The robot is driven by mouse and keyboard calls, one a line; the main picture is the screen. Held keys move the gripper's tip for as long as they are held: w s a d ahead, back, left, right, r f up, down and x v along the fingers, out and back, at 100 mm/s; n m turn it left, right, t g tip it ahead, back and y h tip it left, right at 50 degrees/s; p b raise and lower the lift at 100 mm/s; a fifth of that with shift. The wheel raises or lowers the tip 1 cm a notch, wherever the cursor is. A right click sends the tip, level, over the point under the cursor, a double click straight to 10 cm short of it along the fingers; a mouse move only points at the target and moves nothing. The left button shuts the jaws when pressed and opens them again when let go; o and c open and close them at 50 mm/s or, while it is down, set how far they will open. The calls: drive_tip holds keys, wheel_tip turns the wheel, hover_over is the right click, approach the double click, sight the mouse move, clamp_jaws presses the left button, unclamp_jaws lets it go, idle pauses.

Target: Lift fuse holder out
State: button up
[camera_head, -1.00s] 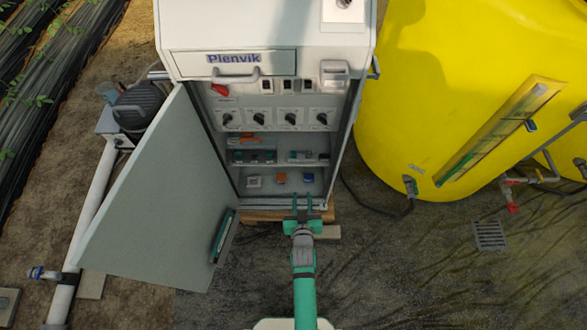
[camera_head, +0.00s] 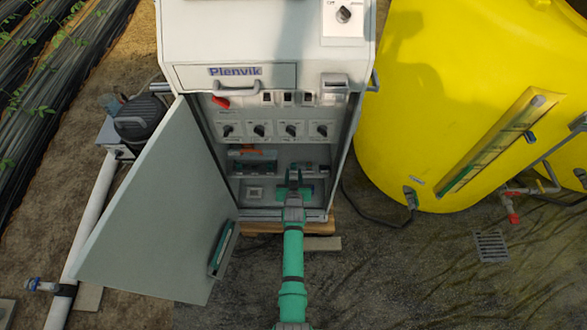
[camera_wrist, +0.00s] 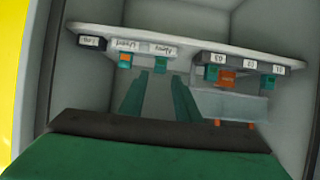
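My gripper (camera_head: 293,176) reaches into the lower part of the open cabinet (camera_head: 346,130). Its two teal fingers (camera_wrist: 156,92) are apart with nothing visible between them. In the wrist view, a labelled shelf rail (camera_wrist: 190,48) appears upside down beyond the fingertips. Several small parts sit along it: a teal and orange one (camera_wrist: 125,61), a teal one (camera_wrist: 161,66), an orange block (camera_wrist: 226,79) and another teal one (camera_wrist: 268,81). I cannot tell for certain which is the fuse holder. In the head view, my gripper hides part of the lower row.
The cabinet door (camera_head: 150,205) stands open at left, with a small pocket (camera_head: 223,248) on it. Knobs (camera_head: 259,130) line the panel above my gripper. A yellow tank (camera_head: 450,90) stands right. A grey block (camera_wrist: 232,104) lies beside the fingers.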

sight(294, 166)
drive_tip(key=shift+x, duration=2.55)
clamp_jaws()
drive_tip(key=shift+r, duration=1.25)
drive_tip(key=s, duration=0.7)
drive_tip(key=shift+w+d, duration=0.1)
drive_tip(key=shift+w, duration=0.05)
